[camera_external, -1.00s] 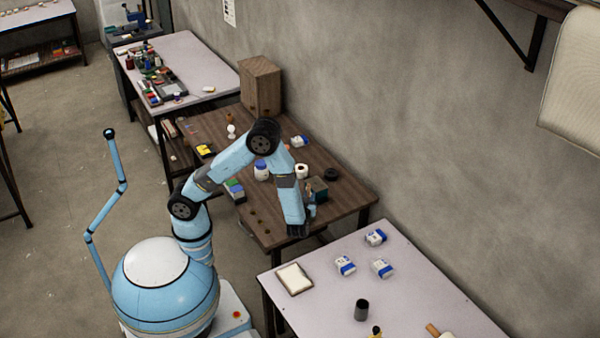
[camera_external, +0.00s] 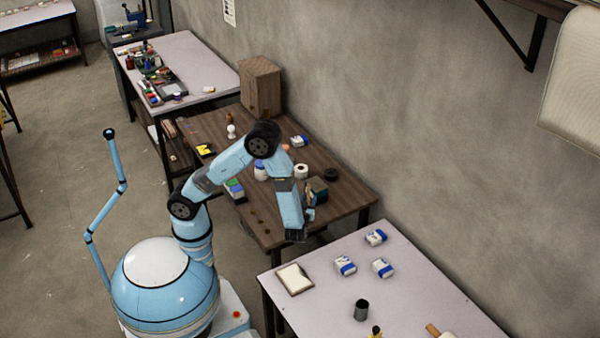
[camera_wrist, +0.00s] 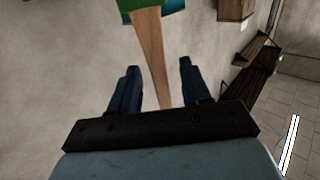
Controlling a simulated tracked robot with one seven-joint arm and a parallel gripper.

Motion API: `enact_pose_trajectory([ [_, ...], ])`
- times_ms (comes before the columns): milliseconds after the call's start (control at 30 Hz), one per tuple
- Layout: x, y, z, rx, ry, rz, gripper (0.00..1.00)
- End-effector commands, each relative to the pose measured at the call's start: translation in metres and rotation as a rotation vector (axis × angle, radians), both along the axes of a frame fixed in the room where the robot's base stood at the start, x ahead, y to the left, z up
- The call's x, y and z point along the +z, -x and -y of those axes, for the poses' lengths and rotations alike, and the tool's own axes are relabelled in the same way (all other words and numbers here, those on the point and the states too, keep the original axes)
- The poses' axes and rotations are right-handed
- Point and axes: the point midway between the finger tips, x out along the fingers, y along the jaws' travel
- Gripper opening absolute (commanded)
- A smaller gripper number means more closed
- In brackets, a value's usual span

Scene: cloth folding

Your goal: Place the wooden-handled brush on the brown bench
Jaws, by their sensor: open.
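The brown bench (camera_external: 345,197) stands against the wall in the external view. In the wrist view, a long wooden handle (camera_wrist: 150,50) runs between the two dark fingers of my gripper (camera_wrist: 157,85). The fingers are open, with a gap on each side of the handle. A green part (camera_wrist: 172,5) shows at the handle's far end, cut off by the top edge. In the external view my gripper (camera_external: 308,213) is low at the bench's near right end, partly hidden by the arm. The brush is too small there to make out clearly.
A dark green box (camera_external: 318,190), a white roll (camera_external: 302,171), a white jar (camera_external: 261,171) and a black ring (camera_external: 331,174) are on the bench near my arm. A wooden cabinet (camera_external: 261,87) stands at its far end. A pale table (camera_external: 410,265) is to the right.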

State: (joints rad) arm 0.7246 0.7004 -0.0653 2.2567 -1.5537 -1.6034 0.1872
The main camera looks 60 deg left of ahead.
Motion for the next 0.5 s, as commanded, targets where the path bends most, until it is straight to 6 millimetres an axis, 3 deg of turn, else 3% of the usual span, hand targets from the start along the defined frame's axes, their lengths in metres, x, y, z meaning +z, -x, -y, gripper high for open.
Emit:
enact_pose_trajectory([
  [200,0.000,0.032,0.033,-0.005,0.001,-0.001,0.47],
  [500,0.001,0.060,0.061,-0.003,0.000,0.000,0.47],
])
